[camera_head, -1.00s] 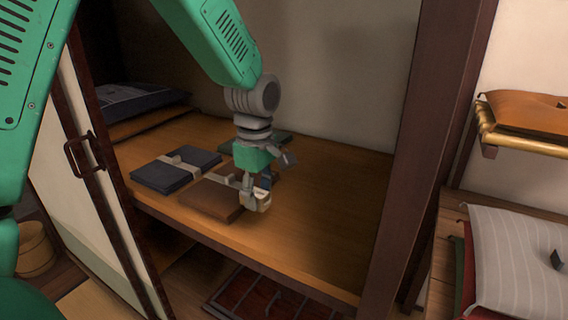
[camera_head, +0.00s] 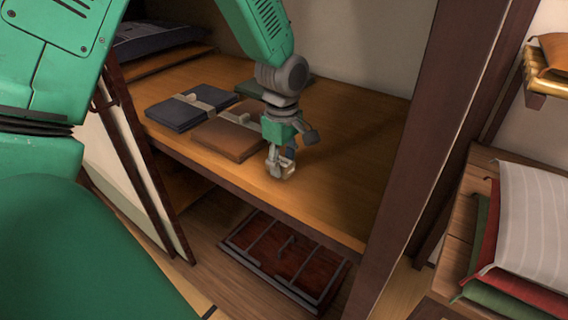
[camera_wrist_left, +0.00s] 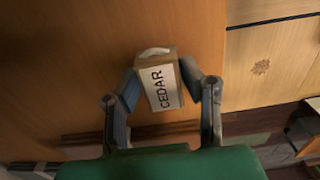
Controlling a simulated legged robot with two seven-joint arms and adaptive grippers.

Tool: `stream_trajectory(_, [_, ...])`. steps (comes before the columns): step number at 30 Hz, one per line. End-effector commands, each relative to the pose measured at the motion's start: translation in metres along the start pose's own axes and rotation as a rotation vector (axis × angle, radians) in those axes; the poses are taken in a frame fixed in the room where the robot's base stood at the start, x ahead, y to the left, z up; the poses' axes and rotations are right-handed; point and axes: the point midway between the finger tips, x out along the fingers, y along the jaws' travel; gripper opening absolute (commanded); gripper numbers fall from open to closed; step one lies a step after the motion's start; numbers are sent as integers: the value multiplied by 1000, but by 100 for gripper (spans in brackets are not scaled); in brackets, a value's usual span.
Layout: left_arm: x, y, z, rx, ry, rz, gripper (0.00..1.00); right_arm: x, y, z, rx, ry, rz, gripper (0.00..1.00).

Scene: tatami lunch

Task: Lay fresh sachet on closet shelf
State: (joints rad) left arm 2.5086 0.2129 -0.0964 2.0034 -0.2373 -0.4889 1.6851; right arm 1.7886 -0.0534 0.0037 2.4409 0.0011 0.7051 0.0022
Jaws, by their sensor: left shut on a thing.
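My left gripper (camera_head: 283,168) is shut on a small tan sachet (camera_wrist_left: 160,84) with a white label reading CEDAR. The sachet sits between the two fingers in the left wrist view, and it also shows small in the head view (camera_head: 287,173). The gripper is over the front part of the wooden closet shelf (camera_head: 330,195), right of a folded brown cloth bundle. I cannot tell whether the sachet touches the shelf. My right gripper is not in view.
A dark blue folded bundle (camera_head: 183,112) and the brown bundle (camera_head: 225,140) lie left of the gripper; a green one (camera_head: 300,84) lies behind. A dark post (camera_head: 430,140) bounds the shelf at right. The shelf's right part is bare. A dark red barred chest (camera_head: 285,255) is below.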

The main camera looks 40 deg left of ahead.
Motion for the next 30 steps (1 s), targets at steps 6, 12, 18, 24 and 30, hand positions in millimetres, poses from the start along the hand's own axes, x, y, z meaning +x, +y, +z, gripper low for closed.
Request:
stream_trajectory(6, [0, 0, -3, -2, -3, 1, 49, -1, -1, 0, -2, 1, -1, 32])
stream_trajectory(12, [-2, 0, 3, -1, 4, 2, 55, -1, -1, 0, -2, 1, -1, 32])
stream_trajectory(18, [-8, 0, 5, -1, 7, 3, 55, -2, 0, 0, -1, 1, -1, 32])
stream_trajectory(24, [-38, 1, 0, -3, 2, 5, 55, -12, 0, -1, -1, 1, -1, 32])
stream_trajectory(30, [-81, 1, -2, -2, 0, 5, 55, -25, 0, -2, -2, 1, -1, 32])
